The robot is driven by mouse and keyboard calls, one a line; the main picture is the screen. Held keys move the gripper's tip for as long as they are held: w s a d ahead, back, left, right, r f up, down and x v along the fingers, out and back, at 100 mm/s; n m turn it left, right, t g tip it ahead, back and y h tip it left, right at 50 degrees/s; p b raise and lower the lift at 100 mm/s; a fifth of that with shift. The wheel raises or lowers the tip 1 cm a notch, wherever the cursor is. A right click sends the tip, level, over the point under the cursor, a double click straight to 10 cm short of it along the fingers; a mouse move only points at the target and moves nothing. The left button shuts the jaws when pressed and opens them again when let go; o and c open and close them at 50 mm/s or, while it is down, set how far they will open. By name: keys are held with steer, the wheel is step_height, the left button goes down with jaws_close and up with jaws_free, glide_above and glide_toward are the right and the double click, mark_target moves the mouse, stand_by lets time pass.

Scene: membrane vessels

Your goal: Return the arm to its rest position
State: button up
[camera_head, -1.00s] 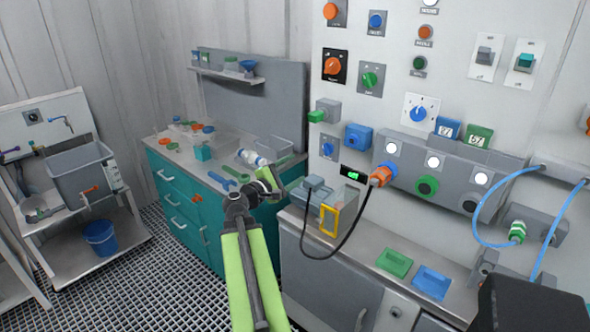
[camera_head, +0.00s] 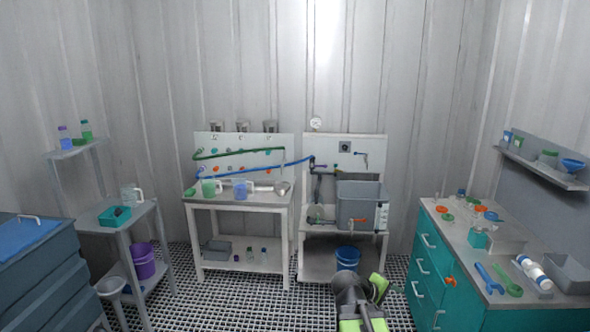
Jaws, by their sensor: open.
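My arm is at the bottom of the view, right of centre, with its green links and dark joint pointing forward over the grated floor. My gripper (camera_head: 380,287) is at the arm's end, small and partly hidden by the dark joint. It is open and I see nothing held in it. It is above the floor in front of the blue bucket (camera_head: 347,258), apart from the benches.
A teal drawer cabinet (camera_head: 432,270) with tools on top stands at the right. A white bench (camera_head: 240,200) and a sink stand (camera_head: 330,240) are at the back. A grey shelf rack (camera_head: 128,235) and dark blue drawers (camera_head: 45,285) are at the left. Grated floor (camera_head: 235,300) lies open between.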

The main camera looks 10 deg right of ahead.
steer(key=s+a+f+m+g+y, duration=0.1)
steer(key=s+a+f+y, duration=0.1)
steer(key=a, duration=0.6)
steer(key=s+a+f+m+g+y, duration=0.1)
steer(key=s+a+f+m+y, duration=0.1)
steer(key=a, duration=0.6)
steer(key=s+a+f+m+g+y, duration=0.1)
steer(key=a+f+y, duration=0.3)
steer(key=a, duration=0.4)
steer(key=shift+s+m+y, duration=0.4)
steer(key=shift+s+y, duration=0.3)
steer(key=shift+s, duration=0.15)
